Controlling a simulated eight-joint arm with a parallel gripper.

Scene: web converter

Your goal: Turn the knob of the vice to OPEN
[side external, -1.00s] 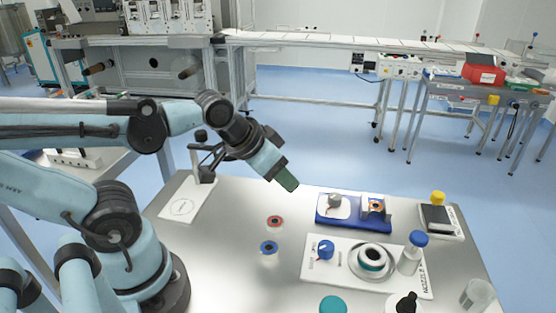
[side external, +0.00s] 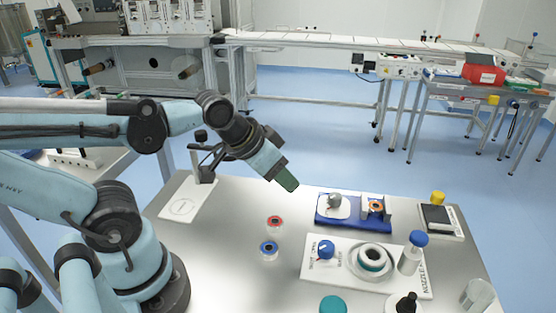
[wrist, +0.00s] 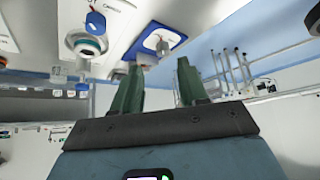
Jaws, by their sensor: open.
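A blue base (side external: 352,224) with a white plate carries a grey knob (side external: 334,201) on its left and a metal bracket with an orange ringed part (side external: 376,206) on its right. This looks like the vice; its lettering is too small to read. The base also shows upside down in the wrist view (wrist: 152,27). A blue knob (side external: 326,250) with a red mark stands on the white panel in front, beside small lettering. My gripper (side external: 288,184) is in the air to the left of the blue base, apart from it. In the wrist view its green fingers (wrist: 158,65) are apart and empty.
The white panel (side external: 341,274) also holds a round dish with a ringed part (side external: 371,258) and a blue-capped bottle (side external: 412,252). Red (side external: 275,221) and blue (side external: 269,247) ringed pieces lie to the left. A black-topped device (side external: 437,219) stands right. The table's middle-left is clear.

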